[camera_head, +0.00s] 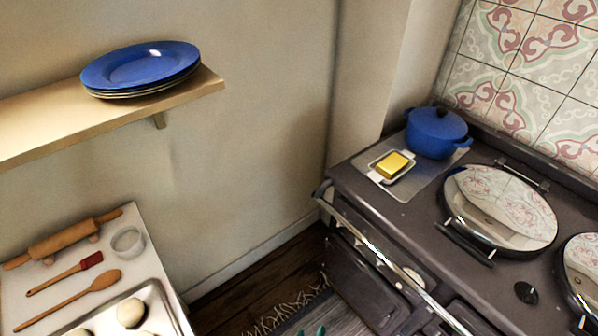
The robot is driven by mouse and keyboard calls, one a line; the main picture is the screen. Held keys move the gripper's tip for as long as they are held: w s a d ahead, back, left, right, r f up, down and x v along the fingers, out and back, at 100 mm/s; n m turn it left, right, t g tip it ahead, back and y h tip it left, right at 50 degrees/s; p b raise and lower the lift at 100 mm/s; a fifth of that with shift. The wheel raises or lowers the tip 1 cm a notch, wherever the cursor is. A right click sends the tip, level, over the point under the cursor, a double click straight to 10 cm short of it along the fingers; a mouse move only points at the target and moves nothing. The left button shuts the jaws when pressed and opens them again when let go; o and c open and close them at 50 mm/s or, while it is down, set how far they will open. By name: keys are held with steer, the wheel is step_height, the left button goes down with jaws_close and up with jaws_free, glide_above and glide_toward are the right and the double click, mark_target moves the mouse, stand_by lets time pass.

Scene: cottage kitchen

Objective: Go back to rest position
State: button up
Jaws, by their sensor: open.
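Two small teal tips of my gripper (311,331) show at the very bottom edge, a little right of the middle, over the dark floor and rug. They stand apart with nothing seen between them. The rest of the gripper and the arm are out of the picture.
The dark range cooker (400,222) on the right bears a blue pot (436,132), yellow butter on a dish (392,164) and round shiny lids (500,208). A shelf (40,125) holds blue plates (140,66). A white worktop (150,262) with a rolling pin (62,241) is lower left.

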steer(key=s+a+r+t+y, duration=0.2)
steer(key=s+a+r+y, duration=0.15)
steer(key=s+r, duration=0.7)
steer(key=s+r+m+t, duration=0.1)
steer(key=s+r, duration=0.3)
steer(key=r, duration=0.4)
steer(key=s+r+m+t, duration=0.2)
steer(key=s+r, duration=0.2)
steer(key=r, duration=0.5)
steer(key=shift+t, duration=0.4)
